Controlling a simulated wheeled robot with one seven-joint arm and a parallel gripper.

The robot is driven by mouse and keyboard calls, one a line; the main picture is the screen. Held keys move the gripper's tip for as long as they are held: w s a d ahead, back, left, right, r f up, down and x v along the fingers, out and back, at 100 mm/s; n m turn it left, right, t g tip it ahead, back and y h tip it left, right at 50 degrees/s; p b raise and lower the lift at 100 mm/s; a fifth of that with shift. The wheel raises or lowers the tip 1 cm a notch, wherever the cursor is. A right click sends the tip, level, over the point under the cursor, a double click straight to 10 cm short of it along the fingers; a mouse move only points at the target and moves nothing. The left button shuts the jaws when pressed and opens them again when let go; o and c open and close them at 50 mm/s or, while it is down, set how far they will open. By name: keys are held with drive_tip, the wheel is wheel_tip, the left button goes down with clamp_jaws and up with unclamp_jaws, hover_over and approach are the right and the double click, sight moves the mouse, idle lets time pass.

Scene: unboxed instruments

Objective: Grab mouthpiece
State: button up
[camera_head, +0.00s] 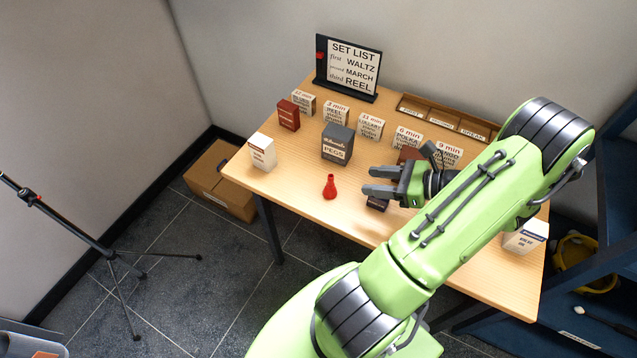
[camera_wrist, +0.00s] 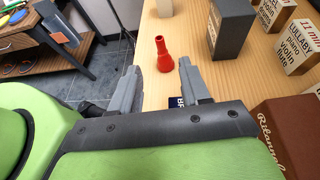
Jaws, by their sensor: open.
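A small red mouthpiece-shaped piece (camera_head: 330,187) stands upright near the front edge of the wooden table (camera_head: 300,205). In the wrist view the red piece (camera_wrist: 164,54) is beyond my fingertips, roughly between them in the picture. My gripper (camera_head: 374,181) is open and empty, to the right of the red piece and apart from it. Its two grey fingers (camera_wrist: 158,72) show in the wrist view, spread apart and pointing toward the red piece. A small dark blue box (camera_head: 377,203) lies partly hidden under my gripper.
A dark grey pegs box (camera_head: 337,144) stands behind the red piece. A white box (camera_head: 262,152) and a dark red box (camera_head: 288,115) are at left. Several labelled boxes (camera_head: 370,126) line the back, before a set list sign (camera_head: 348,67) and a wooden tray (camera_head: 445,118). The table around the red piece is clear.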

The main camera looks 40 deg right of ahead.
sight(324, 189)
drive_tip(key=b+x, duration=0.5)
drive_tip(key=x, duration=0.9)
drive_tip(key=shift+f, duration=0.2)
drive_tip(key=shift+r, duration=0.1)
clamp_jaws()
